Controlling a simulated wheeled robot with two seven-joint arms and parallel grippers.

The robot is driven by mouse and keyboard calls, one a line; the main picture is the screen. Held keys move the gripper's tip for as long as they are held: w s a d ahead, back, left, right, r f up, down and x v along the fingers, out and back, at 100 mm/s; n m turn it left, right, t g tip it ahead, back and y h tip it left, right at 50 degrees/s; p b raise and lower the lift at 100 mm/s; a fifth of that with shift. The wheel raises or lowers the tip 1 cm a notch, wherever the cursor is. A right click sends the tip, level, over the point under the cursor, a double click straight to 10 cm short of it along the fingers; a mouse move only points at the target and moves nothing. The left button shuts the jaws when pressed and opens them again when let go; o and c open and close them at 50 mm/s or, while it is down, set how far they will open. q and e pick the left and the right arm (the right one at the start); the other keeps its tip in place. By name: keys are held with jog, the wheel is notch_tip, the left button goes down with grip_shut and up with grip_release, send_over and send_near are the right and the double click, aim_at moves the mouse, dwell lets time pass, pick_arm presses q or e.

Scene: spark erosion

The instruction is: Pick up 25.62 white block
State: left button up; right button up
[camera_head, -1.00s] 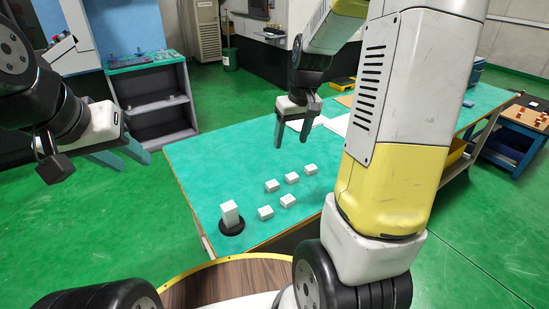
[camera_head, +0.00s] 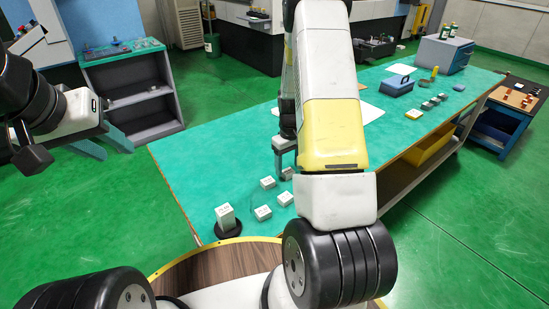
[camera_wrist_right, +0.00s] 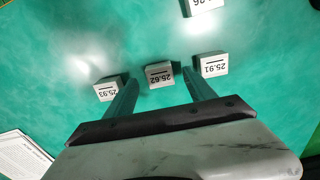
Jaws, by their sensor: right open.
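The white block marked 25.62 (camera_wrist_right: 159,78) lies on the green table top (camera_wrist_right: 250,105) in the right wrist view, ahead of and between my right gripper's fingertips. My right gripper (camera_wrist_right: 158,84) is open and empty. In the head view, the right gripper (camera_head: 284,164) is over the table, partly hidden by my arm. A small white block (camera_head: 288,173) shows beside its fingers; its label is unreadable there. My left gripper (camera_head: 108,146) is open and empty, off the table's left side.
Blocks marked 25.93 (camera_wrist_right: 107,88) and 25.91 (camera_wrist_right: 211,65) flank it closely. Another block (camera_wrist_right: 205,7) is cut off at the top. A tall white block (camera_head: 225,216) stands on a black disc (camera_head: 228,231). A blue box (camera_head: 396,86) is farther back.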

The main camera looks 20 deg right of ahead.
jog(key=shift+f, duration=0.85)
jog(key=shift+c, duration=0.4)
grip_shut()
jog(key=shift+r, duration=0.15)
